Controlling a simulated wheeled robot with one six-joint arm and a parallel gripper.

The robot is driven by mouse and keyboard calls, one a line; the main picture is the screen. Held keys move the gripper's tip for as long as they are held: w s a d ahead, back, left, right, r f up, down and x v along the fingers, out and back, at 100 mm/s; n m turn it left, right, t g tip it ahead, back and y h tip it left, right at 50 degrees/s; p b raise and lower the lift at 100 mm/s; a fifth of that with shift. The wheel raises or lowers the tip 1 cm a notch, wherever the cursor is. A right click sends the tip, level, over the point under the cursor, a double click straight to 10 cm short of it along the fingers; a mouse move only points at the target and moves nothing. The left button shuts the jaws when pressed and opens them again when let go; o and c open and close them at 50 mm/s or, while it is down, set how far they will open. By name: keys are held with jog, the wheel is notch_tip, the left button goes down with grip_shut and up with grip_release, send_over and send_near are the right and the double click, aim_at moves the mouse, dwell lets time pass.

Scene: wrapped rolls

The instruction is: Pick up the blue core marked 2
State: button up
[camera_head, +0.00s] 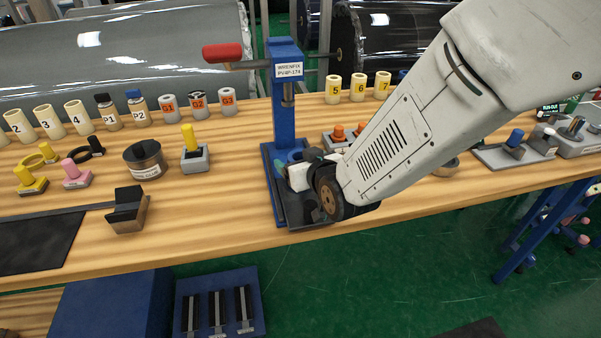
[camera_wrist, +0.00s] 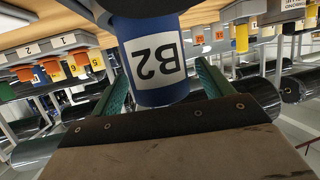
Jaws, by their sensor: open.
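The blue core (camera_wrist: 150,95) with a white label reading B2 shows upside down in the wrist view. It lies between the two green fingers of my open gripper (camera_wrist: 165,80); I cannot tell whether either finger touches it. A dark part meets the core's end at the top of the wrist view. In the head view my gripper (camera_head: 300,172) is low at the base of the blue press (camera_head: 284,110), and the core is mostly hidden or hard to make out there.
Cores marked 5 to 7 (camera_head: 358,88) stand behind my arm. A dark tin (camera_head: 145,160) and a dark angled block (camera_head: 128,210) are left of the press.

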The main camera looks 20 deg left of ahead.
jog(key=shift+c, duration=0.3)
jog(key=c, duration=1.1)
